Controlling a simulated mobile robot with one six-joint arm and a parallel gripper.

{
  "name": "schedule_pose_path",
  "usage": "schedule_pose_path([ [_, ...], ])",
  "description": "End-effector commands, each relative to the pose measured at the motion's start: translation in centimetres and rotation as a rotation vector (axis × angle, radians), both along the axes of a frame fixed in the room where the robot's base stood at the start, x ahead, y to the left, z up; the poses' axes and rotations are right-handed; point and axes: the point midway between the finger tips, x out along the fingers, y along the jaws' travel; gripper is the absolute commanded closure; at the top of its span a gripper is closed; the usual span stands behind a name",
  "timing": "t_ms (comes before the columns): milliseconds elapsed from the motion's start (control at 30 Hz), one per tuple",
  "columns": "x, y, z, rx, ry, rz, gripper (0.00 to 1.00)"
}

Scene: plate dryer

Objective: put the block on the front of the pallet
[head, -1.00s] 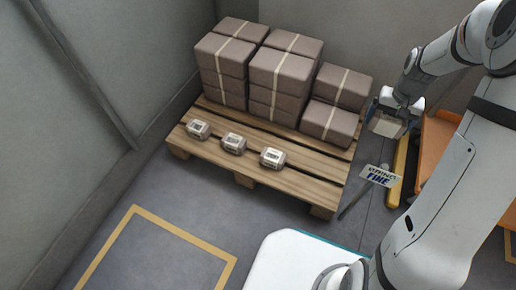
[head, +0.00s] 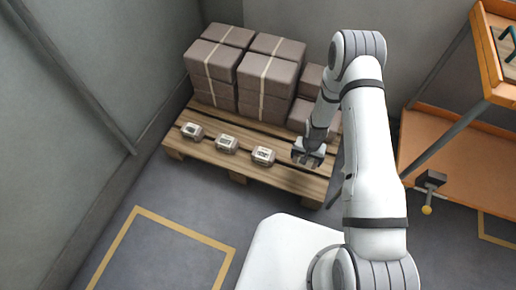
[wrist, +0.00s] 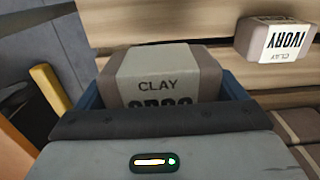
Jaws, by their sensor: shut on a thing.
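The block, with a pale band marked CLAY (wrist: 152,82), is between the blue fingers of my gripper (wrist: 165,95) in the wrist view. In the head view my gripper (head: 308,158) is over the front right part of the wooden pallet (head: 290,181), and it mostly hides the block. My gripper is shut on the block. I cannot tell whether the block touches the planks. Several inches of bare plank lie between it and a similar block marked IVORY (wrist: 282,40), which is the rightmost of the front row (head: 263,156).
Two more small blocks (head: 226,144) (head: 192,131) stand left along the pallet front. Stacked brown boxes (head: 268,72) fill the pallet's back. An orange shelf unit (head: 440,140) stands to the right. A yellow-outlined floor area (head: 165,250) lies in front, clear.

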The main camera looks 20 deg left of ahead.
Motion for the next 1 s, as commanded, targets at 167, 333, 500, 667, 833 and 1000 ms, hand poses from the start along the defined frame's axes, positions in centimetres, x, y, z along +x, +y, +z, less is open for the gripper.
schedule_pose_path([
  [167,-0.1,0.0,-0.7,0.0,-0.001,-0.001,0.53],
  [333,-0.1,0.0,-3.9,0.0,0.0,-0.001,0.53],
  [500,0.0,0.0,-6.0,0.0,-0.001,-0.001,0.53],
  [667,-0.1,0.0,-7.0,0.0,0.0,-0.002,0.53],
  [833,-0.1,-0.1,-9.3,0.0,0.0,-0.002,0.53],
  [1000,0.0,0.0,-10.2,0.001,-0.003,-0.002,0.53],
])
